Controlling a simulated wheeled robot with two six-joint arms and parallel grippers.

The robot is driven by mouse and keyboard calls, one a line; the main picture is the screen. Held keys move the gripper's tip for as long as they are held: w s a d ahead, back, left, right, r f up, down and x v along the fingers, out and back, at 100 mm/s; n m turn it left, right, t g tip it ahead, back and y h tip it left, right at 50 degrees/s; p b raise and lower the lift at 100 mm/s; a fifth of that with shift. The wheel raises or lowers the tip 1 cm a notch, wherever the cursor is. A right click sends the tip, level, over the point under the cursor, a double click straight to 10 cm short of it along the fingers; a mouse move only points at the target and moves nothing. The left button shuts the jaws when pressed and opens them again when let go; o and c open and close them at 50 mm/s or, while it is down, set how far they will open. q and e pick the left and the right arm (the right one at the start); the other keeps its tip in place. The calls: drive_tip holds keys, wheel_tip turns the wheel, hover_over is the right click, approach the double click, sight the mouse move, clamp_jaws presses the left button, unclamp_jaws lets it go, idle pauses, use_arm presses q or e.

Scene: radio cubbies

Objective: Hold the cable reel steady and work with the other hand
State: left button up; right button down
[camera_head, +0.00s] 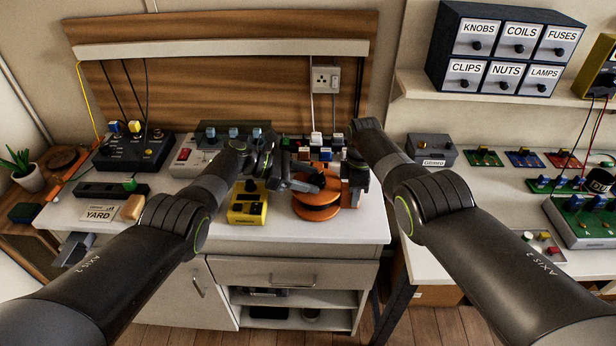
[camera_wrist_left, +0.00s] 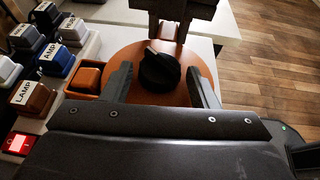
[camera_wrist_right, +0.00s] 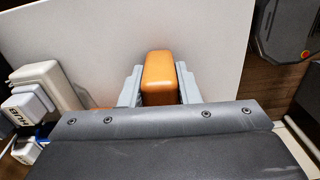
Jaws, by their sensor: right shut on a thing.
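The orange cable reel (camera_head: 318,212) stands near the front right of the white bench. The left wrist view shows its round orange top (camera_wrist_left: 135,60) with a black knob (camera_wrist_left: 160,70) in the middle. My left gripper (camera_wrist_left: 163,80) is open above the reel, one finger on either side of the knob, with visible gaps. My right gripper (camera_wrist_right: 158,88) is shut on an orange block-shaped grip (camera_wrist_right: 158,70) at the reel's right side. In the head view the grippers partly cover the reel, and the join between grip and reel is hidden.
A yellow box (camera_head: 248,204) stands just left of the reel. Labelled coloured plugs (camera_wrist_left: 58,58) stand in a row close beside it. A black control box (camera_head: 135,148) and a YARD sign (camera_head: 98,212) are farther left. The bench's front edge (camera_head: 300,238) is close.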

use_arm(q)
drive_tip(key=shift+o, duration=0.7)
drive_tip(key=shift+r, duration=0.1)
drive_tip(key=w+v, duration=0.1)
drive_tip(key=v, duration=1.1)
drive_tip(key=shift+s, duration=0.4)
drive_tip(key=shift+s+d+n+t+y, duration=0.7)
drive_tip(key=shift+s+d+n+t, duration=0.3)
drive_tip(key=shift+s+n+t, duration=1.3)
drive_tip(key=x, duration=1.2)
drive_tip(key=shift+r, duration=0.1)
